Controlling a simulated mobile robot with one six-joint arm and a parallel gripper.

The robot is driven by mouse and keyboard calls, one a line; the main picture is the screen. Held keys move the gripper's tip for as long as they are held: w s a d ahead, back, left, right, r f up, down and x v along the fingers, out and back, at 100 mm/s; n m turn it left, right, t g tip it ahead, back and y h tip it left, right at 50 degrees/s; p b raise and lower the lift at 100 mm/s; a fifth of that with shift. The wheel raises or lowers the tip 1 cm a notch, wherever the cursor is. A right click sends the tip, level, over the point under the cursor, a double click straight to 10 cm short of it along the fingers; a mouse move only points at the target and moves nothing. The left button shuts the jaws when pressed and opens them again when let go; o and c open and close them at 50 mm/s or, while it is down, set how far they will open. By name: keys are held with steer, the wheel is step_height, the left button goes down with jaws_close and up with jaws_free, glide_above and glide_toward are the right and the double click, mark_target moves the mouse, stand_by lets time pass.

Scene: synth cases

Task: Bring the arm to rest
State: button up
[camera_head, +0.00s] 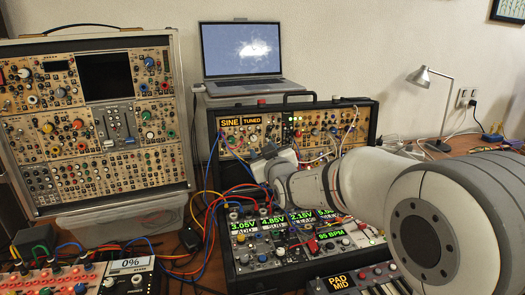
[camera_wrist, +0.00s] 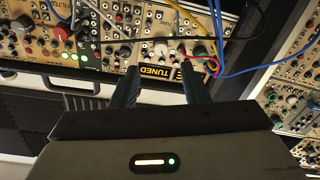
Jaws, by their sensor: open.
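My gripper (camera_wrist: 158,78) is open, its two dark fingers apart with nothing held between them. The fingers point at a modular synth panel (camera_wrist: 120,22) with cables and a yellow label reading TUNED (camera_wrist: 157,86). In the head view my arm reaches in from the right, and my gripper (camera_head: 268,152) is in front of the synth case (camera_head: 287,101) labelled SINE and TUNED. Whether the fingertips touch the panel or cables cannot be told.
A tall synth case (camera_head: 95,120) stands at left. Below my arm are a lit display panel (camera_head: 272,258) and patch cables. A lamp (camera_head: 433,85) stands at right. Blue and red cables (camera_head: 210,220) hang near the gripper.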

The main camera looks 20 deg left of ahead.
steer(key=s+d+m+g+h+p, duration=0.2)
steer(key=s+d+m+h+p, duration=0.15)
steer(key=d, duration=0.75)
steer(key=s+d+m+g+h+p, duration=0.2)
steer(key=s+d+h+p, duration=0.2)
steer(key=d, duration=0.7)
steer(key=s+d+m+g+h+p, duration=0.1)
steer(key=s+d+g, duration=0.1)
steer(key=s+d, duration=0.3)
steer(key=s+d+f+m+g+p, duration=0.1)
steer(key=s+d, duration=0.4)
steer(key=s, duration=0.6)
steer(key=s+d+m+g+h+p, duration=0.1)
steer(key=s+d+m+g+p, duration=0.2)
steer(key=s+d+g, duration=0.2)
steer(key=s, duration=0.3)
steer(key=shift+s+d+f+h, duration=0.15)
steer(key=shift+s+f+h, duration=0.1)
steer(key=shift+f+h, duration=0.15)
steer(key=shift+c, duration=0.5)
